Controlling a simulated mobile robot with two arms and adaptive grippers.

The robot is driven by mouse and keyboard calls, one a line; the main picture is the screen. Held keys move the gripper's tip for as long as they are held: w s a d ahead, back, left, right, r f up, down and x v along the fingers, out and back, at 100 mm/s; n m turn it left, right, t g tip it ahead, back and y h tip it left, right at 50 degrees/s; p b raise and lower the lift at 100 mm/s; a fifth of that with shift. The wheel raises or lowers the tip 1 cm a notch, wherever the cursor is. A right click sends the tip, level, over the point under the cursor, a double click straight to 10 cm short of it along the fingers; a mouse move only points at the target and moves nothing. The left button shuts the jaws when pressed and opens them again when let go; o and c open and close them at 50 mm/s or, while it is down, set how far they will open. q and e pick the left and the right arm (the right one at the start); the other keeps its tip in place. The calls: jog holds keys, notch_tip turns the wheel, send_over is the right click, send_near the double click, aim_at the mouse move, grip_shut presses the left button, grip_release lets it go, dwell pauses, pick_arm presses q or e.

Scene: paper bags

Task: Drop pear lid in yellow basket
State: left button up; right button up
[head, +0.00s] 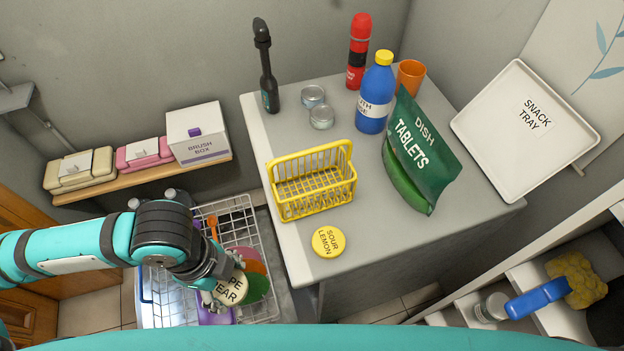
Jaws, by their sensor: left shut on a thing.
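The pear lid (229,289) is a round cream disc with dark lettering, partly covered by my fingers. My left gripper (222,291) is shut on it, over the wire rack left of the counter. The yellow basket (312,183) stands upright on the counter, up and to the right of the gripper. A yellow lid marked "SOUR LEMON" (329,241) lies on the counter in front of the basket. My right gripper is not in view.
The wire rack (208,208) holds several colourful items below my gripper. On the counter stand a black tool (266,70), two tins, a red flask (357,50), a blue bottle (375,95), an orange cup (410,76) and a green pouch (420,150). A snack tray (487,125) is at right.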

pick_arm(q)
jog(key=w+a+r+n+t+y+p, duration=0.1)
jog(key=w+a+r+n+p, duration=0.15)
jog(key=w+r+n, duration=1.05)
jog(key=w+d+r+m+g+h+p, duration=0.1)
jog(key=w+d+r+m+p, duration=0.1)
jog(key=w+d+m+p, duration=0.45)
jog(key=w+d+r+m+p, duration=0.2)
jog(key=w+d+m+p, duration=0.2)
jog(key=d+m+p, duration=0.4)
jog(key=f+b, duration=0.2)
jog(key=b, duration=0.1)
jog(key=d+f+b, duration=0.1)
jog(key=f+b, duration=0.2)
jog(key=shift+w+d+f, duration=0.1)
jog(key=shift+f, duration=0.25)
jog(key=o, duration=0.9)
